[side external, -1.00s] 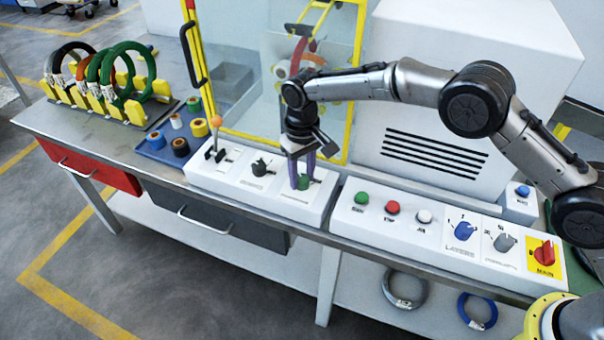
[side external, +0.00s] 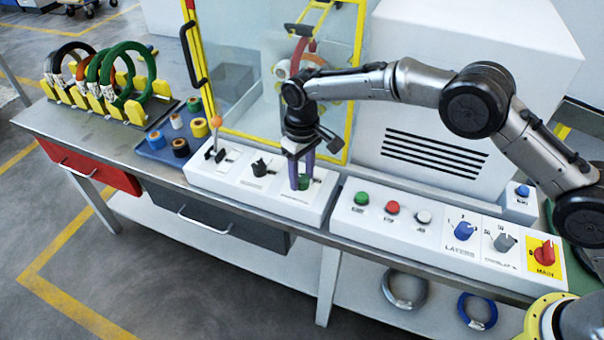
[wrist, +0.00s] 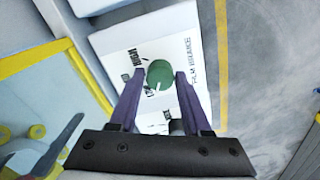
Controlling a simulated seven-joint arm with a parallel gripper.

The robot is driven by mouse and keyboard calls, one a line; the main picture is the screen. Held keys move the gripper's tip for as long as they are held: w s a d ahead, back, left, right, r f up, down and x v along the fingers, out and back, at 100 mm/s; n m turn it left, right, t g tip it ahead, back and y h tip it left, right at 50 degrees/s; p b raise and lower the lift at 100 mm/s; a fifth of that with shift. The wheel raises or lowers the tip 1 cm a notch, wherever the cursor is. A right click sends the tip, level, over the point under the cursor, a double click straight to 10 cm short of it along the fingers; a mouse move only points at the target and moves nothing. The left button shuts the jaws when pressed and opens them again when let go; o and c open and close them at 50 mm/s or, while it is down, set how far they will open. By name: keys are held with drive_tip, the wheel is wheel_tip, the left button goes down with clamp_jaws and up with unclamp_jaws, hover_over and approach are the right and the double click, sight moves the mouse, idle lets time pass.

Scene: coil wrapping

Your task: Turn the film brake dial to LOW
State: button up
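The film brake dial, a round green knob (wrist: 159,75), sits on a white panel plate with printed labels. In the side view the dial (side external: 304,183) is partly hidden by my fingers. My gripper (wrist: 160,74) is over it with its two purple fingers on either side, and a narrow gap shows beside the knob in the wrist view. In the side view my gripper (side external: 301,187) points down, fingertips at knob height. A pale mark on the knob faces the lower labels; the lettering is too small to tell the exact setting.
A black knob (side external: 260,167) and an orange-topped lever (side external: 215,123) stand left on the same white box (side external: 212,174). Right are push buttons (side external: 393,208), a blue knob (side external: 465,230) and a red main switch (side external: 544,252). The clear yellow-framed guard (side external: 352,80) stands close behind.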

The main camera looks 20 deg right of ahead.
sight(302, 177)
drive_tip(key=o, duration=0.3)
wheel_tip(302, 177, up, 14)
idle(0.6)
drive_tip(key=shift+f, duration=0.1)
